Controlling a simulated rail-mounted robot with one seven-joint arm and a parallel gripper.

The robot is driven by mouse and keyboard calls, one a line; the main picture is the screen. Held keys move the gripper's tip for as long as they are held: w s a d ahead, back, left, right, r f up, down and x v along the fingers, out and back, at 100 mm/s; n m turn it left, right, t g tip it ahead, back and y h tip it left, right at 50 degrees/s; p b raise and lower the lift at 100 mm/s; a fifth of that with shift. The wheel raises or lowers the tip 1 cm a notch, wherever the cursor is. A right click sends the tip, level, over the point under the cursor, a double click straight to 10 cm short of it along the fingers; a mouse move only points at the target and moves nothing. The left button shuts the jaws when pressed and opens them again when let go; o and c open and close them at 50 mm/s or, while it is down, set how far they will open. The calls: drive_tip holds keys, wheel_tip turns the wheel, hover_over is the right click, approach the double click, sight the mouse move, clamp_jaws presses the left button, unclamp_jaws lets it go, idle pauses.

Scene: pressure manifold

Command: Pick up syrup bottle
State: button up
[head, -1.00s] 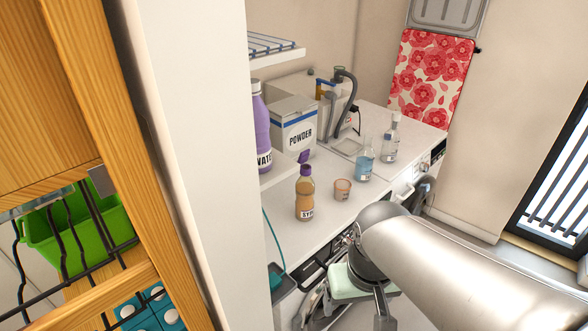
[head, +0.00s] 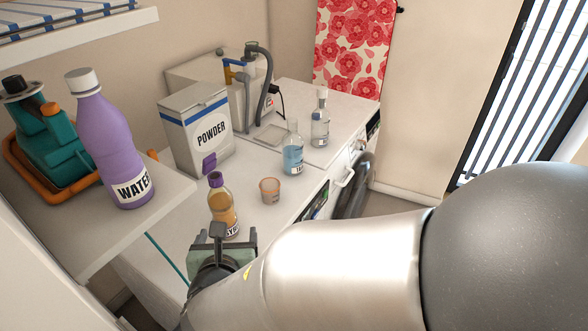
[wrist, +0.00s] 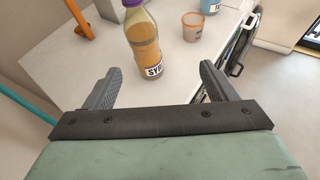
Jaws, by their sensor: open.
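The syrup bottle (head: 223,207) is amber with a purple cap and a white label. It stands upright on the white counter (head: 262,222). My gripper (head: 217,236) is just in front of it in the head view, hiding the bottle's lower part. In the wrist view the syrup bottle (wrist: 144,45) stands ahead of and between the lines of the two fingers. My gripper (wrist: 158,85) is open and empty there, with a gap between the fingertips and the bottle.
A small orange cup (head: 270,190) stands right of the bottle. Blue (head: 292,155) and clear (head: 320,122) bottles stand farther back. A powder box (head: 197,130) is behind. A shelf at left holds a purple water bottle (head: 112,145) and a teal device (head: 50,140).

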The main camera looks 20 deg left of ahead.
sight(220, 207)
drive_tip(key=shift+n+y, duration=0.4)
drive_tip(key=shift+n, duration=0.2)
drive_tip(key=p+x, duration=0.1)
drive_tip(key=x, duration=0.3)
drive_tip(key=a+x, duration=0.1)
drive_tip(key=x, duration=0.3)
drive_tip(key=s+p+x, duration=0.1)
drive_tip(key=x, duration=0.3)
drive_tip(key=shift+w+a+f+p, duration=0.1)
drive_tip(key=shift+a+f+p, duration=0.15)
drive_tip(key=shift+a+p, duration=0.05)
drive_tip(key=p+x, duration=0.1)
drive_tip(key=x, duration=0.1)
drive_tip(key=p+x, duration=0.1)
drive_tip(key=x, duration=0.1)
drive_tip(key=shift+a+r, duration=0.2)
drive_tip(key=shift+a, duration=0.2)
drive_tip(key=shift+w+a+f, duration=0.25)
drive_tip(key=shift+w+f, duration=0.05)
drive_tip(key=shift+w, duration=0.15)
drive_tip(key=shift+r, duration=0.1)
drive_tip(key=c, duration=1.4)
